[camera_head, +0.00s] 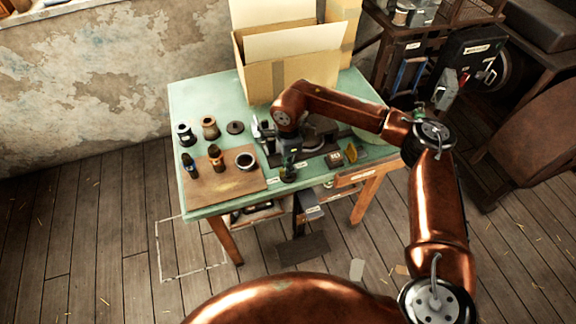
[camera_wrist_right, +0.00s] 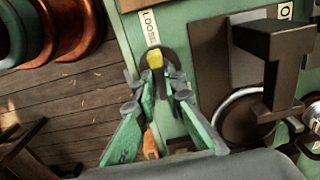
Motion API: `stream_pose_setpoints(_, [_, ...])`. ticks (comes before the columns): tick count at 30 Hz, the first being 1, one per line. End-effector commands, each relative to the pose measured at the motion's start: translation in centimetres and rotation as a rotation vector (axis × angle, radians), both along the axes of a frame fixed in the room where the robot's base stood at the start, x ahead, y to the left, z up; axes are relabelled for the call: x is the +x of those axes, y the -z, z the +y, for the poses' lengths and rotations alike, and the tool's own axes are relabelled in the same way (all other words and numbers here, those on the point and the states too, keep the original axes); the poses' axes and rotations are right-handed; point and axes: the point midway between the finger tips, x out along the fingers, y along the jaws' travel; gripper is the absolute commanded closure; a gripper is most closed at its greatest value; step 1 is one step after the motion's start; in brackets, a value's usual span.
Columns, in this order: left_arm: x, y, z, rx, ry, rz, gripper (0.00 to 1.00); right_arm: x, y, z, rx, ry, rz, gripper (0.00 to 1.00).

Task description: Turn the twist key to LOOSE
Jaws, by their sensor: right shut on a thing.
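The twist key shows in the right wrist view as a yellow-tipped lever (camera_wrist_right: 155,58) over a dark round base near the table's edge. Its yellow tip points up the picture, toward the white LOOSE label (camera_wrist_right: 150,26). My right gripper (camera_wrist_right: 163,82) is shut on the key, with its green fingers on both sides of it. In the head view the right gripper (camera_head: 288,172) is at the front edge of the green table (camera_head: 190,97); the key is mostly hidden there. My left gripper is in neither view.
A dark press frame (camera_wrist_right: 275,60) and a pale ring (camera_wrist_right: 240,103) stand close right of the key. In the head view, jars and bottles stand left around a brown board (camera_head: 205,190). An open cardboard box (camera_head: 262,80) is at the back.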

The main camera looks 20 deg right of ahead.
Motion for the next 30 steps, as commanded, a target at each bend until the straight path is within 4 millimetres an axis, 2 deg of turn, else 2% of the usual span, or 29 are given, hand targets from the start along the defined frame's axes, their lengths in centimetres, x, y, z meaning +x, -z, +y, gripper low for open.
stream_pose_setpoints(1, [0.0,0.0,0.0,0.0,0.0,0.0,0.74,0.1,-0.2,0.1,0.001,-0.001,-0.004,1.0])
stream_pose_setpoints(2, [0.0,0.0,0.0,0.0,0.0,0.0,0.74,0.1,-0.2,0.1,0.001,-0.001,-0.004,0.89])
stream_pose_setpoints(9, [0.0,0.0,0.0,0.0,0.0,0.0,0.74,0.1,-0.1,0.0,0.0,0.0,-0.002,0.72])
stream_pose_setpoints(19, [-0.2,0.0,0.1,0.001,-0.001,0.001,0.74,0.1,-0.4,0.0,0.0,0.0,-0.002,0.72])
stream_pose_setpoints(23, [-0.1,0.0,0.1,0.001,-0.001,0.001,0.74,0.1,-1.9,0.0,-0.001,0.0,-0.003,0.72])
stream_pose_setpoints(30, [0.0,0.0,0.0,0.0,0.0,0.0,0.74,0.1,-6.9,0.0,0.0,0.0,-0.005,0.72])
